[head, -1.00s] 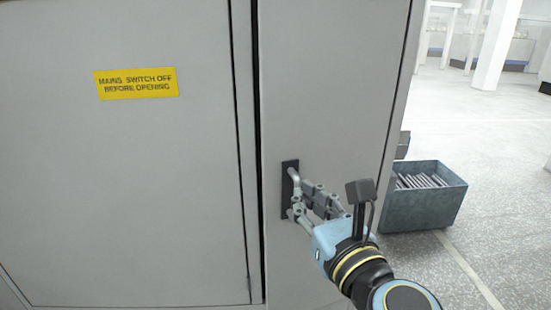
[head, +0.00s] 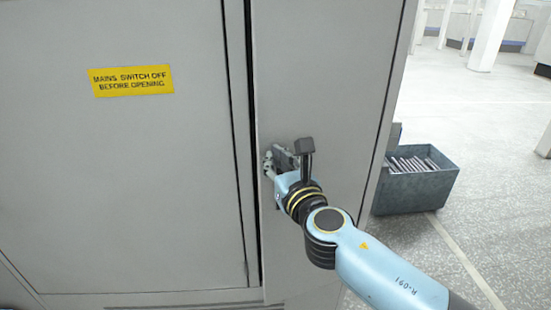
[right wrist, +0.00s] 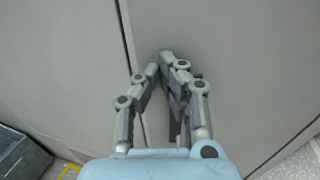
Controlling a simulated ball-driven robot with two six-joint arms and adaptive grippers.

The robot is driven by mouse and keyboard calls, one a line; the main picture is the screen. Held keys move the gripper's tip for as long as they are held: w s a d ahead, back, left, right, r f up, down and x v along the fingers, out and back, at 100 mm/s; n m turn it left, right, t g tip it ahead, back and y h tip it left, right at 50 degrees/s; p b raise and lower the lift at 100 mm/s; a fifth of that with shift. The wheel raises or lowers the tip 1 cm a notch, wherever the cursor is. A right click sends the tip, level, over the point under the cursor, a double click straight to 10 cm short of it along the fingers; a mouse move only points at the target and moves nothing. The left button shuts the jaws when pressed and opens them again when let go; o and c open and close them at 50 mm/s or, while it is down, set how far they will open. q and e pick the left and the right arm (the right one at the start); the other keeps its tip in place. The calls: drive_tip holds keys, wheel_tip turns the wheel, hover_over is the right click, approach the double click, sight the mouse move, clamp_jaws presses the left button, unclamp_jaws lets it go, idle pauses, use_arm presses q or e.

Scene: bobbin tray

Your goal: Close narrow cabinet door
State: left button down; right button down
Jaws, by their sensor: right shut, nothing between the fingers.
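The narrow cabinet door (head: 325,75) is the grey panel right of the wide door. It stands nearly flush with the cabinet, with a thin dark gap along its left edge. It also shows in the right wrist view (right wrist: 225,60). My right gripper (head: 270,165) is shut and empty at the door's left edge, at handle height, and hides most of the handle. In the right wrist view, the gripper's fingertips (right wrist: 160,68) are close to the door face beside the seam; whether they touch it I cannot tell. My left gripper is out of view.
The wide grey door (head: 120,190) with a yellow warning label (head: 131,80) is shut on the left. A blue-grey crate (head: 415,190) of rods stands on the floor to the right. The speckled floor (head: 480,130) beyond is mostly open.

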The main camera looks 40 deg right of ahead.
drive_tip(key=w+m+h, duration=0.1)
drive_tip(key=w, duration=0.1)
drive_tip(key=w+d+m+g+h, duration=0.1)
drive_tip(key=w+h, duration=0.1)
drive_tip(key=w+d+m+g+h+b, duration=0.1)
drive_tip(key=w, duration=0.2)
drive_tip(key=shift+w+d+f+h, duration=0.1)
drive_tip(key=shift+f+h, duration=0.05)
drive_tip(key=shift+h, duration=0.15)
drive_tip(key=shift+w+d+r, duration=0.1)
drive_tip(key=shift+d+r, duration=0.05)
drive_tip(key=shift+r, duration=0.2)
